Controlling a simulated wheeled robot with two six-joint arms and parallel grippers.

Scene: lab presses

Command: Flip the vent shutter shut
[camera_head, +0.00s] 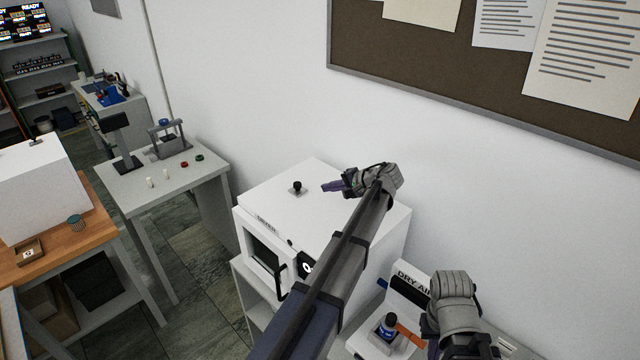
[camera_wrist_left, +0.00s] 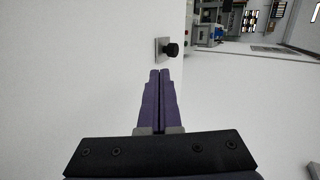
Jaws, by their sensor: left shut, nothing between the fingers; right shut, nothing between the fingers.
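The vent (camera_head: 297,187) is a small square plate with a black knob on top of the white oven (camera_head: 325,237). In the left wrist view the plate and black knob (camera_wrist_left: 168,49) are just beyond my fingertips. My left gripper (camera_head: 325,187) is shut and empty, over the oven top to the right of the knob. A small gap shows between its fingertips (camera_wrist_left: 160,72) and the plate. My right gripper (camera_head: 432,345) is at the bottom right, low over the dry-air station; its fingers are mostly hidden.
The dry-air unit (camera_head: 408,283) and a small dark bottle (camera_head: 388,322) stand right of the oven. A grey table (camera_head: 200,180) with a press is at the left. The wall (camera_head: 270,80) rises close behind the oven. The rest of the oven top is clear.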

